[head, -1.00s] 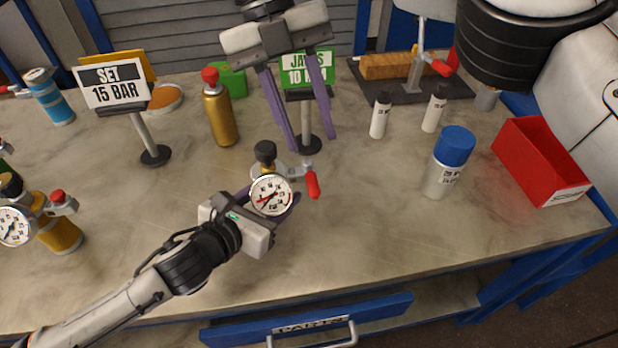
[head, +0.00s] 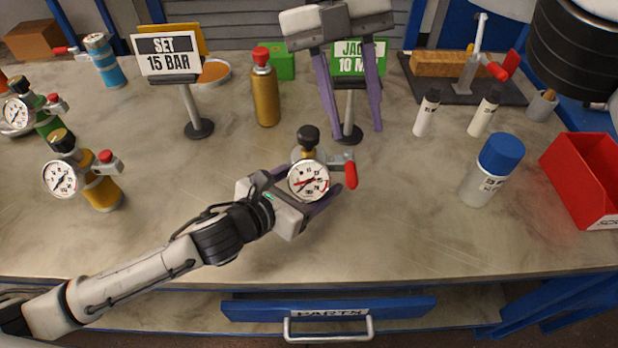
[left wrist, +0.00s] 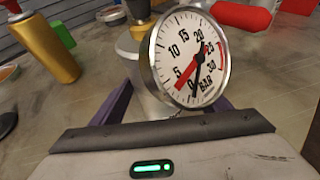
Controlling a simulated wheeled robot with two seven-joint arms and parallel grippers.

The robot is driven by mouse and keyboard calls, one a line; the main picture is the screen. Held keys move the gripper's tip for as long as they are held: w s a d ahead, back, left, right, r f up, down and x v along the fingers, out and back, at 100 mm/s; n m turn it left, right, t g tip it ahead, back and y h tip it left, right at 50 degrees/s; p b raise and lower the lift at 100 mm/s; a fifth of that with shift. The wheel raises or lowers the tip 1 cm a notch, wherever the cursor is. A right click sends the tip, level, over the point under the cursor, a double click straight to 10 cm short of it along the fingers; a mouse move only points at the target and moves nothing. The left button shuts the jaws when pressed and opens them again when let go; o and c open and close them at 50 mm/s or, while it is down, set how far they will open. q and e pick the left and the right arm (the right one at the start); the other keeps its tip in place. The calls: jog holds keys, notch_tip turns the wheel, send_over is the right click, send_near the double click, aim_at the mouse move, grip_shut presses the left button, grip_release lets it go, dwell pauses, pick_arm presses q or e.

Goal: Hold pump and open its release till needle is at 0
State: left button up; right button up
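The pump (head: 308,155) stands upright mid-table with a black top knob, a round white gauge (head: 308,181) and a red release lever (head: 350,173) on its right. In the left wrist view the gauge (left wrist: 188,60) has a red hand between 0 and 5 and a black hand whose thin end lies near 0; its thick end is near 20. My left gripper (head: 318,200) has its purple fingers on both sides of the pump's grey body, apparently shut on it; the gauge partly hides the contact. My right gripper (head: 361,133) is open and empty, behind and above the lever.
A gold bottle (head: 265,92) and the "SET 15 BAR" sign (head: 167,55) stand left. A blue-capped can (head: 490,172) and red bin (head: 590,175) are right. The table front is clear.

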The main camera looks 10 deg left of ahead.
aim_at(309, 181)
pick_arm(q)
jog(key=v, duration=1.2)
jog(key=shift+s+d, duration=0.1)
